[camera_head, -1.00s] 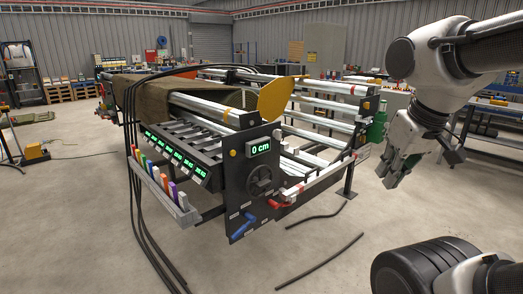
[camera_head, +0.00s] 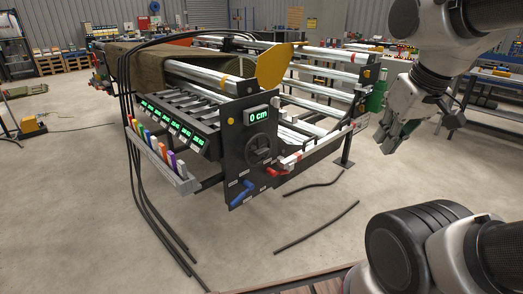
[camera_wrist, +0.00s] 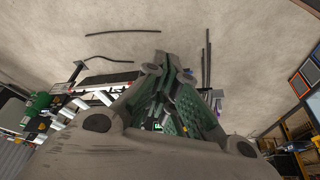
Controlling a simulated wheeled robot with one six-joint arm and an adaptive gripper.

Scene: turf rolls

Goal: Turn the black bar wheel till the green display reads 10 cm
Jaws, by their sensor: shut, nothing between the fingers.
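The black bar wheel (camera_head: 260,149) is on the dark end plate of the turf machine in the head view. The green display (camera_head: 258,115) just above it reads 0 cm. A red lever (camera_head: 277,171) and a blue lever (camera_head: 240,198) sit below the wheel. My gripper (camera_head: 385,147) hangs in the air to the right of the machine, pointing down, well apart from the wheel. It is shut with nothing in it. In the wrist view my gripper (camera_wrist: 172,58) points toward bare floor, and I cannot make out the wheel there.
A row of small green displays (camera_head: 175,124) and a rack of coloured markers (camera_head: 161,148) run along the machine's left side. Black hoses (camera_head: 135,150) hang down to the floor. Loose dark strips (camera_head: 316,228) lie on the floor. The floor in front is mostly clear.

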